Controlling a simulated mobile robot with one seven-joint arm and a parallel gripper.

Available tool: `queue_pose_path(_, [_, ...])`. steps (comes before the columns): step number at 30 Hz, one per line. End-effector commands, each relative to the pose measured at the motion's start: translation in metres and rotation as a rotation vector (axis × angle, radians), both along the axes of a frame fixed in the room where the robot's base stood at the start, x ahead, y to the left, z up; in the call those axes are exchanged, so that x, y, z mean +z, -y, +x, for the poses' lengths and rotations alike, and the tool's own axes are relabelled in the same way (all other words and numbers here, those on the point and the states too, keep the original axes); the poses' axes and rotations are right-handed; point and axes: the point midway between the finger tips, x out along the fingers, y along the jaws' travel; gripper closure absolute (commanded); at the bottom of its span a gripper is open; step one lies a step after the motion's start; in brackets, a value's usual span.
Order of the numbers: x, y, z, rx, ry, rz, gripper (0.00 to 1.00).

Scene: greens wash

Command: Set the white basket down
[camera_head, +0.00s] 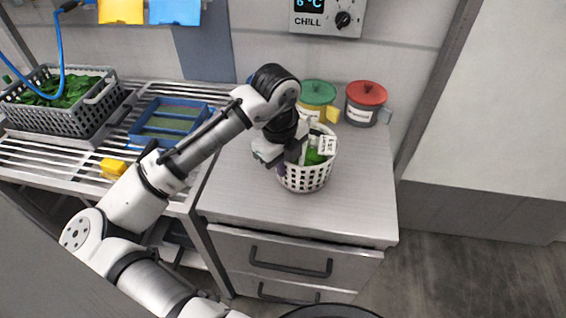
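The white basket (304,180) is a round, perforated tub with green contents and a white label inside. It is upright, over the grey counter (350,215); I cannot tell whether its base touches the surface. My gripper (291,158) is at the basket's upper left side, by its rim. The fingertips are partly hidden by the gripper body and the rim, so I cannot tell whether they are closed on it.
A green-lidded container (317,94) and a red-lidded container (366,103) stand behind the basket. To the left, a slatted rack holds a grey crate of greens (87,120), a blue tray (140,137) and a yellow block (113,167). The counter's front right is clear.

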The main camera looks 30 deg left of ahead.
Motion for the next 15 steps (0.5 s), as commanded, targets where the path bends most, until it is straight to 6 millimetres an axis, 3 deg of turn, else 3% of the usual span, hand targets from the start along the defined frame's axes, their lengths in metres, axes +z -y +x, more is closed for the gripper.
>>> queue_pose_path(7, [-0.0031,0.0001,0.0003,0.000,0.002,-0.001,1.00])
queue_pose_path(12, [-0.0021,0.0001,0.0001,0.000,0.000,0.000,0.77])
queue_pose_path(15, [-0.0021,0.0001,0.0001,0.000,0.000,0.000,0.76])
